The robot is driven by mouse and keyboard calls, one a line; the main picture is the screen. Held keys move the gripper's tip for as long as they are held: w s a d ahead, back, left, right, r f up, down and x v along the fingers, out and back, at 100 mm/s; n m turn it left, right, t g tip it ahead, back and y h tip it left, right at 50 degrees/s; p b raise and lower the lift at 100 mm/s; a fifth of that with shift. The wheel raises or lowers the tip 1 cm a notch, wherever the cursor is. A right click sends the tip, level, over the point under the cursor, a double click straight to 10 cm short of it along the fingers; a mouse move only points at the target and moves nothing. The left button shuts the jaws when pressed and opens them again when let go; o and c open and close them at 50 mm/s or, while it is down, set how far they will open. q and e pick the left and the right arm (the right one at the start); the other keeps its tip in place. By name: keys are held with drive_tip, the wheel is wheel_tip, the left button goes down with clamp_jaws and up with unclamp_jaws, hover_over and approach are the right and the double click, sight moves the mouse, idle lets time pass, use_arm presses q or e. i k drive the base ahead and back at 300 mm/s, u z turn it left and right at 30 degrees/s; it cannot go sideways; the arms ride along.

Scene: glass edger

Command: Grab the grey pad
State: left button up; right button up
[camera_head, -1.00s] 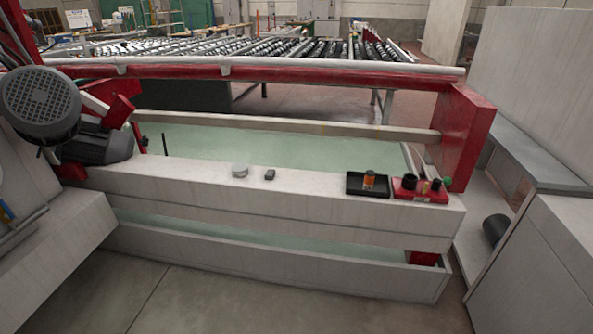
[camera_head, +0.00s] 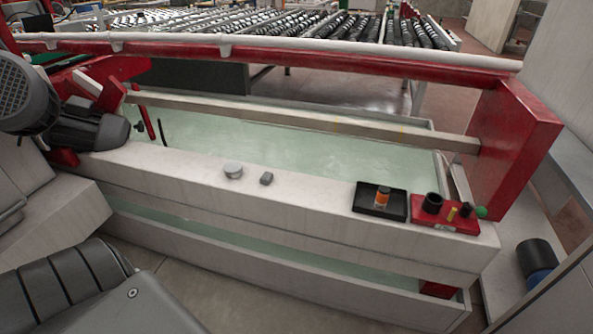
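A small grey block (camera_head: 266,178), which looks like the grey pad, lies on the pale ledge (camera_head: 310,205) of the machine, near the middle of the view. A round light-grey disc (camera_head: 233,171) lies just left of it, apart from it. Nothing touches or covers the grey block. Neither of my grippers is in view.
A black tray (camera_head: 365,206) holding an orange-banded cylinder (camera_head: 382,196) stands right on the ledge, beside a red control box (camera_head: 445,225). A pale beam (camera_head: 300,115) and a red rail (camera_head: 300,58) run behind the ledge. A motor (camera_head: 18,92) stands at left.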

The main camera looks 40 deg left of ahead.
sight(268, 177)
drive_tip(key=u, duration=0.2)
drive_tip(key=i, duration=1)
drive_tip(key=u, duration=0.4)
